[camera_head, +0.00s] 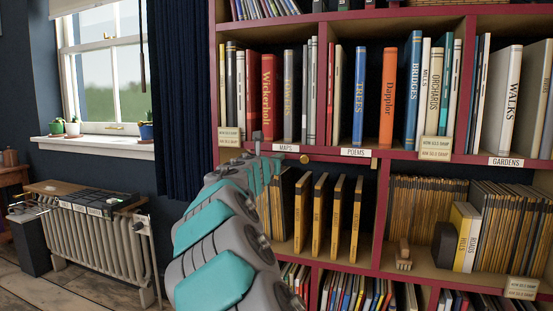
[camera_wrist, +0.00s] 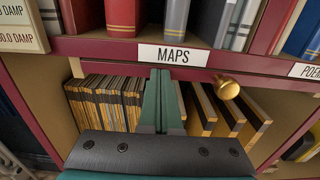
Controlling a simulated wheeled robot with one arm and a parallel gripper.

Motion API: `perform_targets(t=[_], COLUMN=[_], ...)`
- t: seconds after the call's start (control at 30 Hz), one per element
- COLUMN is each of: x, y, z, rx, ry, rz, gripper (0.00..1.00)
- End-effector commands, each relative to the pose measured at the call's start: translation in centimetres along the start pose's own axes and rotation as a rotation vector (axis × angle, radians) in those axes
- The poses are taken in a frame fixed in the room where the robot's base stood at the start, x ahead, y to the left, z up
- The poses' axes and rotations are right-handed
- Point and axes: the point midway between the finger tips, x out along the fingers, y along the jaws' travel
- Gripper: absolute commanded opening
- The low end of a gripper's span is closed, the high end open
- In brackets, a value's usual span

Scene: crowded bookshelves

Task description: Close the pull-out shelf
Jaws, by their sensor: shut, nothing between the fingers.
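The pull-out shelf (camera_head: 335,159) shows as a thin dark red front under the row of books labelled MAPS and POEMS. Its round brass knob (camera_head: 305,158) shows larger in the wrist view (camera_wrist: 228,88). A small brass-coloured part shows at the front's right end. How far it stands out is hard to tell. My gripper (camera_head: 257,138) is shut and empty, in front of the shelf's left part, left of the knob. In the wrist view its fingers (camera_wrist: 160,80) point at the front just under the MAPS label (camera_wrist: 174,55), apart from the knob; contact cannot be told.
Upright books, among them the red Wickerholt (camera_head: 268,98), fill the shelf above. Thin yellow-edged volumes (camera_head: 319,215) stand below. A wooden brush (camera_head: 403,256) lies on the lower right shelf. A radiator (camera_head: 100,235) and a window are at the left, with open floor before them.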

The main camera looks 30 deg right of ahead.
Motion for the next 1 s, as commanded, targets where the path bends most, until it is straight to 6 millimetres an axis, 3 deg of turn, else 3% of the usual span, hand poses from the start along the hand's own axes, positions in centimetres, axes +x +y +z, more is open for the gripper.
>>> perform_targets(t=[0.03,0.27,0.7,1.0], x=[0.0,-2.1,-10.4,-13.7], y=[0.0,0.3,0.8,0.8], z=[0.8,0.9,0.3,0.2], rx=[0.001,-0.001,-0.001,0.000], ry=[-0.008,-0.010,-0.006,-0.004], rz=[0.005,0.003,0.004,0.003], gripper=[0.00,0.00,0.00,0.00])
